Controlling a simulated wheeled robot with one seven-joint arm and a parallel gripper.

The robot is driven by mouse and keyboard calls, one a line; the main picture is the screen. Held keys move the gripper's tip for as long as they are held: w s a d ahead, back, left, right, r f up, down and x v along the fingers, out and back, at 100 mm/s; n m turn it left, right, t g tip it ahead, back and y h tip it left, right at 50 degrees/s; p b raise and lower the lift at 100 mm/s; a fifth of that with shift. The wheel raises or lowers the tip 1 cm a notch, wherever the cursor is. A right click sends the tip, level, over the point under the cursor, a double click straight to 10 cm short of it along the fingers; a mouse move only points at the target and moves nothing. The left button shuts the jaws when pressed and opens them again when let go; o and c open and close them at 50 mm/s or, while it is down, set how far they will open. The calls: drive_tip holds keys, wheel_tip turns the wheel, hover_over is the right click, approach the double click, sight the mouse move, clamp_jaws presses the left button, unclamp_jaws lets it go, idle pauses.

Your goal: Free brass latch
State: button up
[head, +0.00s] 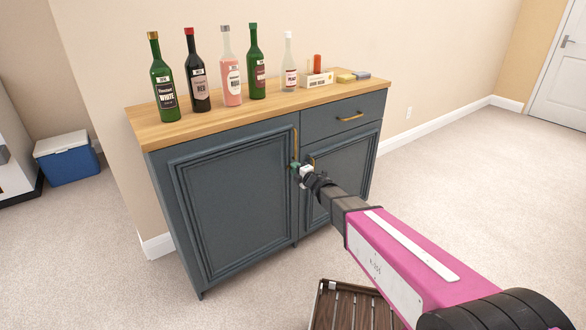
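A blue-grey cabinet (232,205) with a wooden top stands against the wall, with both doors looking shut. A thin upright brass piece (296,139) shows at the upper right edge of the left door; I cannot tell whether it is a latch or a handle. A smaller brass piece (313,160) shows at the upper left of the right door, partly hidden by my gripper. My gripper (297,168), with green and white parts at its tip, is at the gap between the doors, just below the upright piece. Contact and finger opening are too small to tell.
Several bottles (230,75) stand along the cabinet top, with a small box (317,79) and sponge-like blocks to their right. A drawer with a brass pull (350,117) is above the right door. A slatted wooden crate (350,308) is on the carpet in front.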

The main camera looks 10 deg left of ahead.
drive_tip(key=shift+x, duration=1)
clamp_jaws()
